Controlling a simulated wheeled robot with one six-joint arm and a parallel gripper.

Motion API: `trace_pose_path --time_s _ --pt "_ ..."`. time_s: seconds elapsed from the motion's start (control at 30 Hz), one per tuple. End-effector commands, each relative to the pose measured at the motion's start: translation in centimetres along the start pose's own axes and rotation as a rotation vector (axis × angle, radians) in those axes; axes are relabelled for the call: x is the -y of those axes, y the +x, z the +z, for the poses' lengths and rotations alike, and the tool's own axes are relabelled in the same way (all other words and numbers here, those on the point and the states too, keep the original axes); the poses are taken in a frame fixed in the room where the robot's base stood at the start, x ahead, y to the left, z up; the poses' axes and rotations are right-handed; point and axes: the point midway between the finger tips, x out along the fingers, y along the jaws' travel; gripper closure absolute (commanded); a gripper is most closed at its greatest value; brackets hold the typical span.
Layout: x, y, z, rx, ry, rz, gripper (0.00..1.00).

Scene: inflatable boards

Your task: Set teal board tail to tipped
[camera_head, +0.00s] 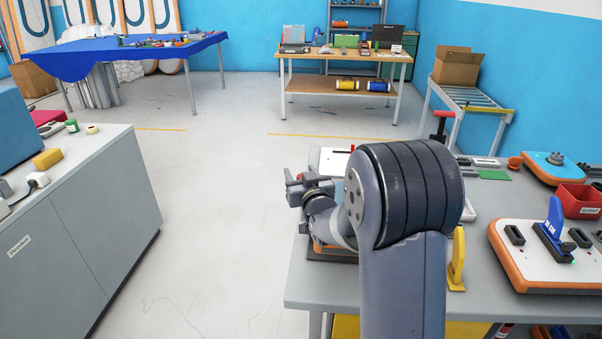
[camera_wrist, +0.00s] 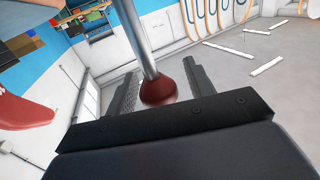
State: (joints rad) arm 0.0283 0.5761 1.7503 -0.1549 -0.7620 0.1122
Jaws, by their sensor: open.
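A board with a teal top and an orange rim (camera_head: 540,168) lies at the back right of the grey table in the head view, with a dark knob on top. I cannot make out a part that is surely its tail. My gripper (camera_head: 297,188) is over the table's left part, partly hidden by my own arm, well apart from that board. In the wrist view my gripper (camera_wrist: 158,90) is open. A dark red ball knob (camera_wrist: 158,92) on a metal rod (camera_wrist: 137,40) shows between its fingers; I cannot tell whether they touch it.
A white-topped orange board (camera_head: 520,262) with a blue lever (camera_head: 552,230) lies at the right, near a red bin (camera_head: 580,201). A yellow handle (camera_head: 457,260) stands beside my arm. A grey cabinet (camera_head: 95,220) stands at the left, with clear floor between it and the table.

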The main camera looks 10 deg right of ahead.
Motion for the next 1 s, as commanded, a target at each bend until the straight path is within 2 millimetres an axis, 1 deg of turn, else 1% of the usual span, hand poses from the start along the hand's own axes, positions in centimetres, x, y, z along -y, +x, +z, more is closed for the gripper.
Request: trace_pose_path --time_s 0.17,0.2,0.8,1.0 --pt "0.0 0.01 0.02 0.0 0.0 0.0 0.49" --pt "0.0 0.0 0.02 0.0 0.0 0.0 0.51" --pt "0.0 -0.02 0.01 0.0 0.0 0.0 1.0" --pt "0.0 -0.03 0.05 0.0 0.0 0.0 1.0"
